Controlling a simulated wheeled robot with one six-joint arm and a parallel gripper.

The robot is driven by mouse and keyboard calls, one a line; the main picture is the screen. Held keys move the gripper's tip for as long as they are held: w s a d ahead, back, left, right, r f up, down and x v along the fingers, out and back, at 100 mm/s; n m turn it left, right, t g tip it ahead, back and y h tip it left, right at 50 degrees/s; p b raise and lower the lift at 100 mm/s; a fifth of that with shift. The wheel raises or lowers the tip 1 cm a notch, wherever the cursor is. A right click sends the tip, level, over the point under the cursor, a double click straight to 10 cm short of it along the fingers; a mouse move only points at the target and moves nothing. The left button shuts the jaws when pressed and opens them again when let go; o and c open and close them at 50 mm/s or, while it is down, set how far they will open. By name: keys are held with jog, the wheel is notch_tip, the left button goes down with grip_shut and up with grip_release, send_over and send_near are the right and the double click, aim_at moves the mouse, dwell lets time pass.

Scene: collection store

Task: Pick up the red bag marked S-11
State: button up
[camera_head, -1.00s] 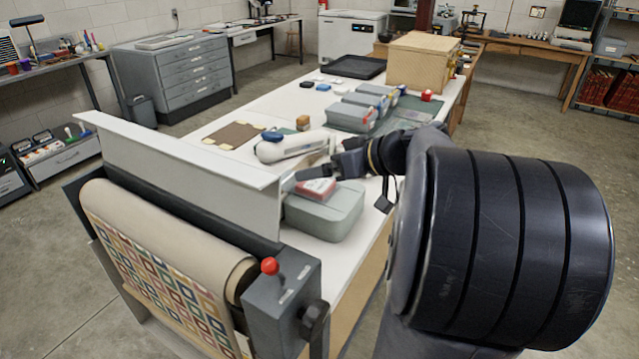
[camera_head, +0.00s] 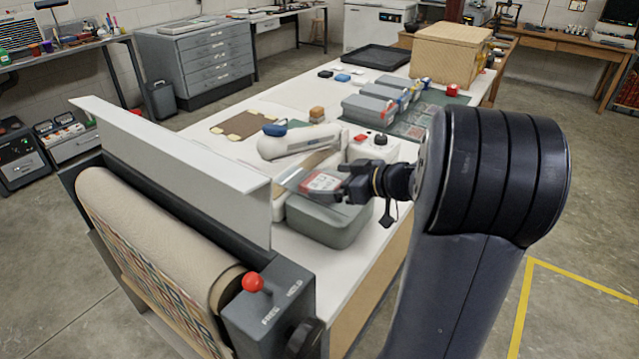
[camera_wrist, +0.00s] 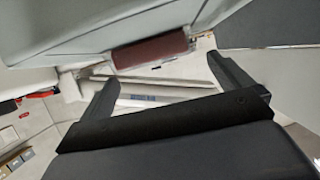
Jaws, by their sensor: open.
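A clear bag with a red part and a white label (camera_head: 322,182) lies over the top of a grey-green box (camera_head: 325,222) near the table's front. The label's writing is too small to read. My gripper (camera_head: 341,187) is at the bag's right side, close to it; I cannot tell whether it touches. In the wrist view my gripper (camera_wrist: 160,72) has its two fingers apart with nothing clearly between them. A dark red piece (camera_wrist: 150,50), perhaps the bag's contents, lies just beyond the fingertips, by a pale grey-green surface.
A grey roller frame (camera_head: 170,155) with a red-knobbed lever (camera_head: 252,282) stands at the front left. Behind the bag are a white rounded object (camera_head: 300,142) and a white device with a red button (camera_head: 375,148). Several grey bins (camera_head: 370,107) stand farther back.

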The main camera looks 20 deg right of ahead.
aim_at(317, 180)
jog(key=p+x, duration=0.1)
jog(key=x, duration=0.4)
jog(key=shift+w+d+f, duration=0.15)
jog(key=c, duration=1.1)
jog(key=shift+c, duration=0.2)
